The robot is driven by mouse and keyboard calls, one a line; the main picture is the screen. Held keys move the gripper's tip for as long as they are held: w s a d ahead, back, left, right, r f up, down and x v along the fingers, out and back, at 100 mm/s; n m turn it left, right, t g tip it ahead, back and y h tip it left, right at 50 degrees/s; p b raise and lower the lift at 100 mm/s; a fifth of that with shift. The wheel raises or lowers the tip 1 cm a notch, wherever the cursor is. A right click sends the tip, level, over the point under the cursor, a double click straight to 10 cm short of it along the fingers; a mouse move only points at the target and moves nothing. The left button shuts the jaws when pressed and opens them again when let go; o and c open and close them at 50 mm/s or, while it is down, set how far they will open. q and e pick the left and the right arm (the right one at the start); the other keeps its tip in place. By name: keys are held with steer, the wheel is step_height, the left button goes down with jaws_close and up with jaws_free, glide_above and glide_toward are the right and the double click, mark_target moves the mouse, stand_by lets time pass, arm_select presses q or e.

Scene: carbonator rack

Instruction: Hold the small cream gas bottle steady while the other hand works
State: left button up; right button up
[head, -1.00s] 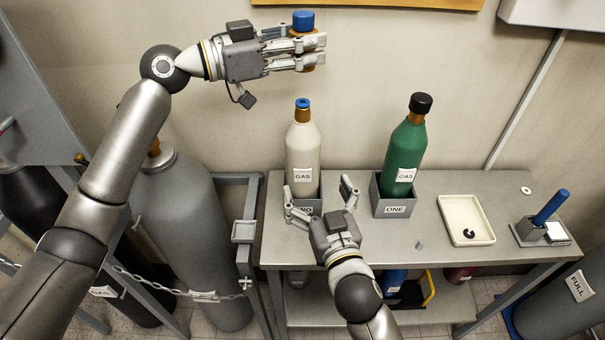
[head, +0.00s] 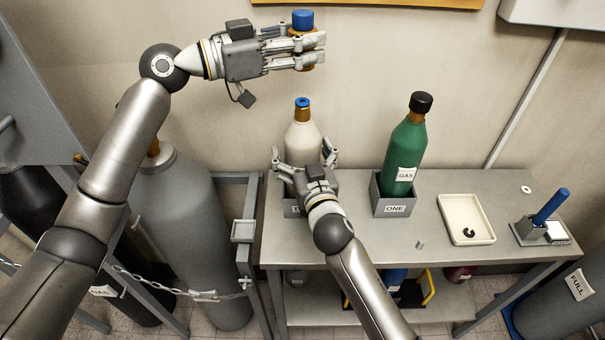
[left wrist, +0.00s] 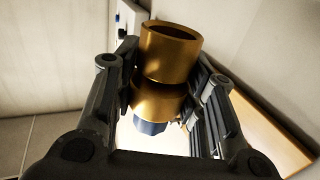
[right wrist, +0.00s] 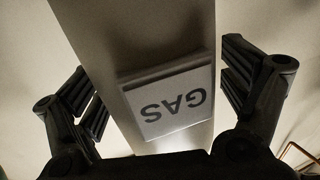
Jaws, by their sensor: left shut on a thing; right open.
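The cream gas bottle (head: 302,143) stands upright in a grey holder (head: 291,207) on the bench, with a brass neck and blue top. My right gripper (head: 305,163) is open at the bottle's front, its fingers to either side of the body. In the right wrist view the bottle (right wrist: 150,50) and its GAS label (right wrist: 170,104) lie between the open fingers, with gaps on both sides. My left gripper (head: 305,50) is shut on a brass fitting with a blue end (head: 302,20), held above and behind the bottle. The brass fitting (left wrist: 170,52) shows between the fingers in the left wrist view.
A green gas bottle (head: 406,150) stands in the holder marked ONE (head: 394,208), right of the cream one. A cream tray (head: 452,233) with a small black ring and a blue-handled item (head: 551,207) are farther right. Large grey cylinders (head: 180,230) stand left of the bench.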

steer(key=c, duration=1.5)
arm_select(q)
glide_above(303, 101)
steer(key=shift+f, duration=2.4)
arm_select(e)
steer(key=shift+c, duration=0.2)
steer(key=shift+f, duration=0.1)
arm_select(q)
steer(key=shift+f, duration=0.85)
steer(key=shift+f, duration=0.55)
